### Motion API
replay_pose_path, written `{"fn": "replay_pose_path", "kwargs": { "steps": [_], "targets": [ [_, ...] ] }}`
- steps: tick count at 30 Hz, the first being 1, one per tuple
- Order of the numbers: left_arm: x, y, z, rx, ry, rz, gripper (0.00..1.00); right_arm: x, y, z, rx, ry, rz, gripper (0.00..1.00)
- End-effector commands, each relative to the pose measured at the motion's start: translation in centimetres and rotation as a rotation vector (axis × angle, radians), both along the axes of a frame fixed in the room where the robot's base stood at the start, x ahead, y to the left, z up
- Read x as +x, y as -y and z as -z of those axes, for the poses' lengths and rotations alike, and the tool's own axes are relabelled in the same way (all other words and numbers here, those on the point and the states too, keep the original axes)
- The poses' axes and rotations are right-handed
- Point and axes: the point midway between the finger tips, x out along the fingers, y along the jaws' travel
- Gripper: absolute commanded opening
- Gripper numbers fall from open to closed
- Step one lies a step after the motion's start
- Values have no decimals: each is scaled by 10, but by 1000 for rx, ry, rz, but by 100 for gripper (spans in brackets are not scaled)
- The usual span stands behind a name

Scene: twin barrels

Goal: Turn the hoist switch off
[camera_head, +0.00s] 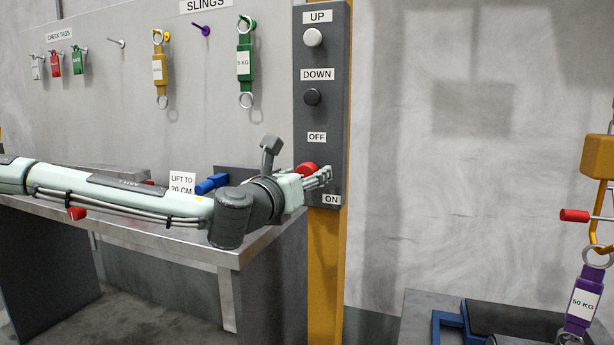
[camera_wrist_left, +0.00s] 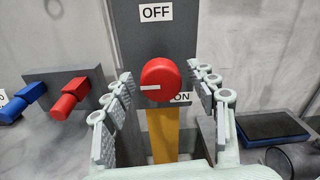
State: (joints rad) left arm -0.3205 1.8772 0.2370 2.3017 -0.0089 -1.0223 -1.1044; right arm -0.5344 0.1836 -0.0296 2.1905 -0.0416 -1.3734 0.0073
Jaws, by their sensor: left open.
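The hoist switch is a round red knob (camera_head: 307,169) low on the dark control panel (camera_head: 322,130), between the OFF label (camera_head: 317,137) above and the ON label (camera_head: 331,199) below right. In the left wrist view the knob (camera_wrist_left: 160,79) shows a white mark pointing left. The OFF label (camera_wrist_left: 156,12) is above it and the ON label (camera_wrist_left: 181,97) is partly hidden. My left gripper (camera_head: 322,178) is at the panel, and in the wrist view its open fingers (camera_wrist_left: 165,100) stand either side of the knob, apart from it. My right gripper is not in view.
A white UP button (camera_head: 312,37) and black DOWN button (camera_head: 312,96) sit higher on the panel. A metal table (camera_head: 240,252) lies under my left arm. Blue and red levers (camera_wrist_left: 68,97) stand left of the knob. A purple 50 KG sling (camera_head: 583,300) hangs at right.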

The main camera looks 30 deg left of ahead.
Motion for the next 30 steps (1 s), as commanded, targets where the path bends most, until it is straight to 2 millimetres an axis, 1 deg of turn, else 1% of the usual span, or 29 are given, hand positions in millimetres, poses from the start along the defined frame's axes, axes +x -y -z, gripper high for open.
{"fn": "replay_pose_path", "kwargs": {
  "steps": [4,12,14,24,25,30],
  "targets": [
    [7,-1,1,0,-1,1,58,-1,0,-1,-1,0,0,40],
    [8,-1,0,-1,0,1,58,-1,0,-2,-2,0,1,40],
    [8,-1,0,-1,0,1,52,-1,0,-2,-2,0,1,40],
    [8,-1,0,-1,0,1,10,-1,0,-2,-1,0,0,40],
    [8,-1,0,-1,0,1,8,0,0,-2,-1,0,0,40],
    [8,-1,1,-11,3,1,8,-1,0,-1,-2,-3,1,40]
  ]
}}
